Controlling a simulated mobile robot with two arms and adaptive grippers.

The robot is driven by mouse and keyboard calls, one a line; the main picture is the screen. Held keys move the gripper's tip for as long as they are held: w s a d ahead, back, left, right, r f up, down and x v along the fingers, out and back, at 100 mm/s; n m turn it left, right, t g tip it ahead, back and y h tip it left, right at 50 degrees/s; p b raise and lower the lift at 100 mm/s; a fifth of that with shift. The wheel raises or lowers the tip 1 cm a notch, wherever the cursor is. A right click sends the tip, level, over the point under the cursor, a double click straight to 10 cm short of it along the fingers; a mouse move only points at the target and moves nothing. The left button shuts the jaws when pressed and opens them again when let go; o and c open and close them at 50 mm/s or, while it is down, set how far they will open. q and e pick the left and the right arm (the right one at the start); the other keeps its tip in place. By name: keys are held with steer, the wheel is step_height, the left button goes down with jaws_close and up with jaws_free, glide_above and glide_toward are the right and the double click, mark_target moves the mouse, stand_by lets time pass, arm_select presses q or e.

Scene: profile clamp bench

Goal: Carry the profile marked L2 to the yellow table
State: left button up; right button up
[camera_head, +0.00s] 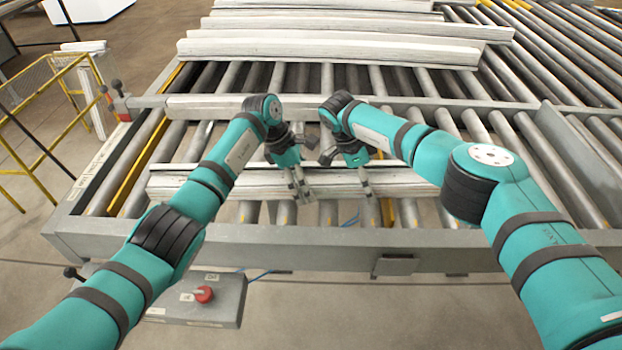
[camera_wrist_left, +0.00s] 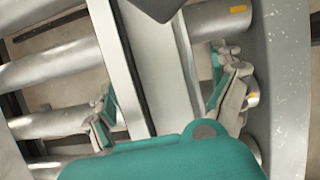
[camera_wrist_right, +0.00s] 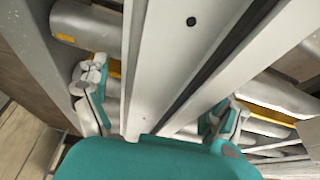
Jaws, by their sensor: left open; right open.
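A long pale grey profile (camera_head: 335,182) lies across the rollers at the near edge of the conveyor. No L2 mark is legible on it. My left gripper (camera_head: 301,190) is open at this profile, left of its middle. In the left wrist view, its fingers stand apart on either side of the profile (camera_wrist_left: 158,72). My right gripper (camera_head: 365,182) is open at the same profile, farther right. In the right wrist view, its fingers straddle the profile (camera_wrist_right: 165,65) with gaps. I cannot make out a yellow table in the head view.
Several more profiles (camera_head: 330,49) lie at the back of the roller conveyor (camera_head: 75,228). A grey control box with a red button (camera_head: 204,294) is in front, below the conveyor edge.

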arm_select(q)
steer(key=c, duration=1.7)
arm_select(e)
steer(key=c, duration=1.7)
arm_select(q)
steer(key=shift+r, duration=0.1)
steer(key=shift+c, duration=0.2)
arm_select(e)
steer(key=shift+r, duration=0.1)
steer(key=shift+c, duration=0.2)
